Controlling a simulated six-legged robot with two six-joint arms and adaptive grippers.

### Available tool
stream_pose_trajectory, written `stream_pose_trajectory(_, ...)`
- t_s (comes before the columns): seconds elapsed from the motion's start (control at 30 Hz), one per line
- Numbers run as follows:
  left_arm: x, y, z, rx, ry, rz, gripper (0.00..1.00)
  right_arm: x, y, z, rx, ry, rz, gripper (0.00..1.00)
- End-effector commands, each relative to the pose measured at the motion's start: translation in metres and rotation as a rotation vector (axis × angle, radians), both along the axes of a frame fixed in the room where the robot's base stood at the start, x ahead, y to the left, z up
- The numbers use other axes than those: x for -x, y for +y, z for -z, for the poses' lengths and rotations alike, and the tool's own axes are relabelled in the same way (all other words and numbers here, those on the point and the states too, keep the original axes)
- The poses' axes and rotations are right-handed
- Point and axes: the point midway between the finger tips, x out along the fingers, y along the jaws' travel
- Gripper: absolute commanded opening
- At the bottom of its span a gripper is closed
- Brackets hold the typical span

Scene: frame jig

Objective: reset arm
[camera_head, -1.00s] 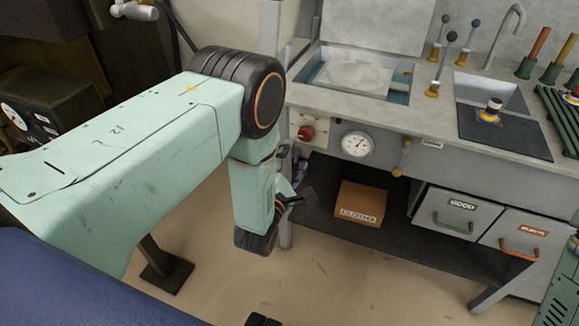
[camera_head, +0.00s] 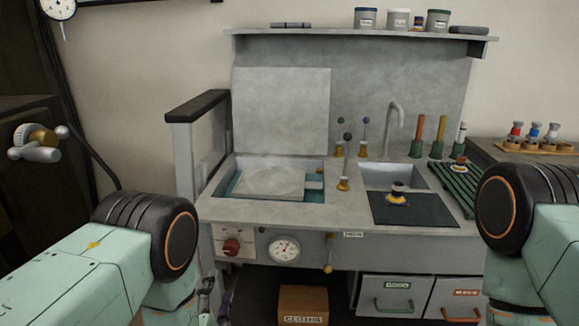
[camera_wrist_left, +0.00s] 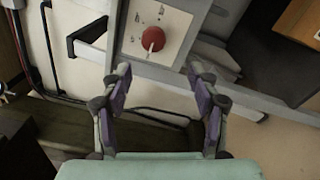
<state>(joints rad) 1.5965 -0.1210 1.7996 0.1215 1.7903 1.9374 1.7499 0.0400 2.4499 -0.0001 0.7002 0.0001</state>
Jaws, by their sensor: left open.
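My left gripper (camera_wrist_left: 158,75) is open and empty in the left wrist view, its two purple-padded fingers spread apart. Beyond the fingertips is a red knob (camera_wrist_left: 153,38) on a pale panel, apart from the fingers as far as I can tell. In the head view my left gripper (camera_head: 215,302) shows only in part at the bottom edge, below the red knob (camera_head: 231,246). My left arm comes in from the lower left. My right arm shows at the right edge, its gripper out of view.
The workbench (camera_head: 300,218) holds a basin with a raised lid (camera_head: 282,110), a sink with a tap (camera_head: 395,125) and a dark mat (camera_head: 425,210). A gauge (camera_head: 284,250) is on its front. A cardboard box (camera_head: 303,303) and drawers (camera_head: 388,292) are below.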

Motion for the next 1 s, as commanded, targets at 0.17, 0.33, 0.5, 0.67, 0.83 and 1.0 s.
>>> stream_pose_trajectory(0.17, 0.016, 0.0, 0.041, -0.352, 0.194, 0.034, 0.61, 0.0, 0.0, 0.0, 0.0, 0.0, 0.0, 0.0)
stream_pose_trajectory(0.33, 0.054, 0.006, 0.087, -0.7, 0.424, 0.152, 0.61, 0.0, 0.0, 0.0, 0.0, 0.0, 0.0, 0.0)
stream_pose_trajectory(0.5, 0.109, 0.015, 0.125, -1.022, 0.646, 0.357, 0.61, 0.0, 0.0, 0.0, 0.0, 0.0, 0.0, 0.0)
stream_pose_trajectory(0.67, 0.178, 0.024, 0.149, -1.283, 0.824, 0.647, 0.61, 0.0, 0.0, 0.0, 0.0, 0.0, 0.0, 0.0)
stream_pose_trajectory(0.83, 0.269, 0.033, 0.153, -1.47, 0.96, 1.059, 0.61, 0.0, 0.0, 0.0, 0.0, 0.0, 0.0, 0.0)
stream_pose_trajectory(1.0, 0.348, 0.036, 0.134, -1.487, 1.026, 1.402, 0.61, 0.0, 0.0, 0.0, 0.0, 0.0, 0.0, 0.0)
